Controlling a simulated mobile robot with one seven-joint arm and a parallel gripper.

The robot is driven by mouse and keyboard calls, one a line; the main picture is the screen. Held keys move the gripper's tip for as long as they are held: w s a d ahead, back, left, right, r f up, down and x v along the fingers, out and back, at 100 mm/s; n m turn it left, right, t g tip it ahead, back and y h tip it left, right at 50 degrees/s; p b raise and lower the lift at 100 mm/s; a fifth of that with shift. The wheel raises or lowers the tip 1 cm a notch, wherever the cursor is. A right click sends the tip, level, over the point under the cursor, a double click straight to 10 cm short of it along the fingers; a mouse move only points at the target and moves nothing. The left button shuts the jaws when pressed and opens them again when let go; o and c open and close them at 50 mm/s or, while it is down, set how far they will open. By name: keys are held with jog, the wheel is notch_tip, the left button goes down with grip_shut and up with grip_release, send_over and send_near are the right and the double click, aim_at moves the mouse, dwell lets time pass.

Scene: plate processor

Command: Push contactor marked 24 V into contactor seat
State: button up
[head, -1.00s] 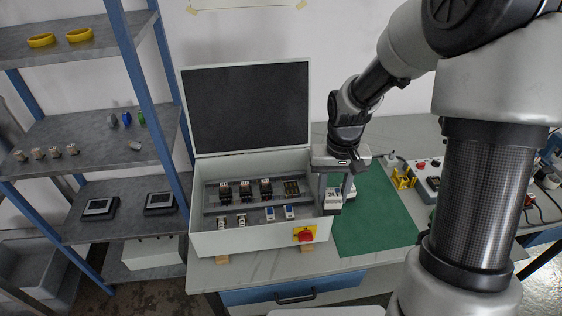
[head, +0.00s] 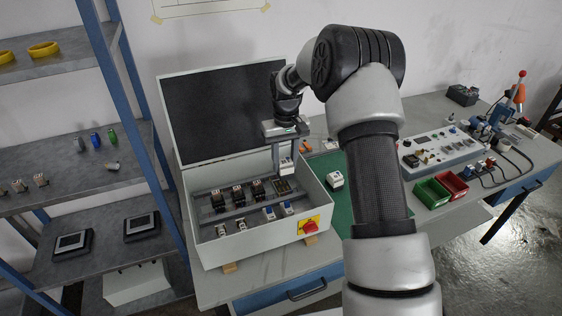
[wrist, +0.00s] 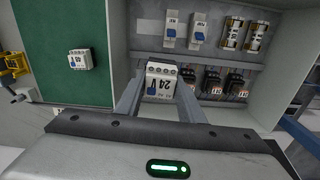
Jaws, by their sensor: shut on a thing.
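My gripper (head: 285,158) is shut on the white contactor marked 24 V (head: 287,168), above the right end of the open grey enclosure. In the wrist view the seat is hidden behind the contactor and gripper. I cannot tell any contact between contactor and seat.
The enclosure (head: 262,247) holds a row of dark contactors (head: 238,194) and smaller modules (head: 276,211). Its lid (head: 222,115) stands open behind. Another white contactor (head: 335,180) lies on the green mat (head: 330,202) to the right. Shelves (head: 82,225) stand at left.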

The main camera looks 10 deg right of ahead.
jog(key=shift+n, duration=0.3)
jog(key=shift+w+f+b, duration=0.6)
jog(key=shift+w+f, duration=0.25)
jog(key=shift+f, duration=0.6)
jog(key=shift+w+f+b, duration=0.65)
jog(key=shift+w+f, duration=0.25)
jog(key=shift+f, duration=0.5)
jog(key=shift+w+f+b, duration=0.6)
jog(key=shift+w+f, duration=0.25)
jog(key=shift+f, duration=0.6)
jog(key=shift+f+b, duration=1.15)
jog(key=shift+f, duration=0.15)
jog(key=o, duration=1.3)
jog(key=shift+c, duration=0.2)
jog(key=shift+r, duration=0.1)
